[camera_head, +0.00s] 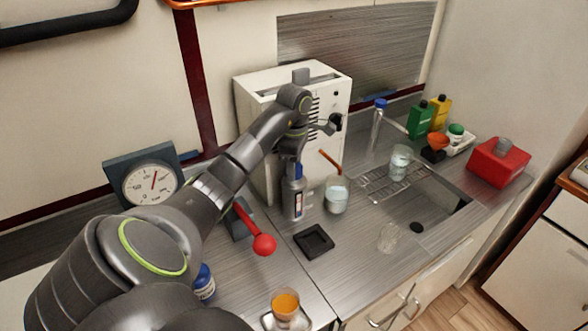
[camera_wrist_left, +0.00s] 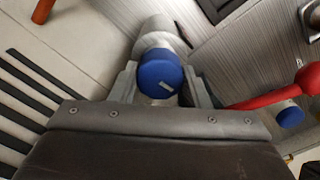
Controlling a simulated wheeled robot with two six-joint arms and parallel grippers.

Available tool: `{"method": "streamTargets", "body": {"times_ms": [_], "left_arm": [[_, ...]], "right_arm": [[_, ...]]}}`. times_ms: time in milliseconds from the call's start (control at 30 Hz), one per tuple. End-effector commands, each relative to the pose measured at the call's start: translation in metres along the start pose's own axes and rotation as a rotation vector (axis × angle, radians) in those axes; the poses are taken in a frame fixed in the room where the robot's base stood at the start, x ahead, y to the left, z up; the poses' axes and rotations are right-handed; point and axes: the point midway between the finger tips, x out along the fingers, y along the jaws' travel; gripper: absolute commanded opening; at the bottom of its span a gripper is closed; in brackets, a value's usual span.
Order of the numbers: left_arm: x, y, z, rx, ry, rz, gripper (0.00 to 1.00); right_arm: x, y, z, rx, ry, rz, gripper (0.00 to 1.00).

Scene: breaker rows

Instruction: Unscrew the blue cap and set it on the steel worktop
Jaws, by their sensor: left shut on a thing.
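My left gripper (camera_head: 297,168) points down in front of the white machine and is shut on the blue cap (camera_head: 298,171). In the left wrist view the blue cap (camera_wrist_left: 160,73) sits between the two fingers (camera_wrist_left: 160,85), with a pale mark on its top. A grey metallic bottle (camera_head: 294,202) with a label stands upright on the steel worktop (camera_head: 262,283), directly under the cap. The cap appears to be at the bottle's mouth; whether it is loose cannot be told. My right gripper is not in view.

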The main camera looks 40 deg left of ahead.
Motion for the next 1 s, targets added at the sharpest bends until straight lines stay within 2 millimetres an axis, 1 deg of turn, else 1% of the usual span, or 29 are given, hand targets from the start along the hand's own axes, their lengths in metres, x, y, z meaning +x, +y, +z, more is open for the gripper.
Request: {"method": "streamTargets", "body": {"times_ms": [133, 467, 1000], "left_arm": [[0.000, 0.000, 0.000, -0.071, 0.001, -0.001, 0.22], [-0.001, 0.000, -0.001, -0.075, 0.002, 0.000, 0.22], [-0.023, 0.001, -0.001, -0.074, 0.002, 0.004, 0.22]], "right_arm": [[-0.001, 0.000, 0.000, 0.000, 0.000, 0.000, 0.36], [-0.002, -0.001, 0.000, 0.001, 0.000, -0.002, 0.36], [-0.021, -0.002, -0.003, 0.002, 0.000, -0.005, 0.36]]}}
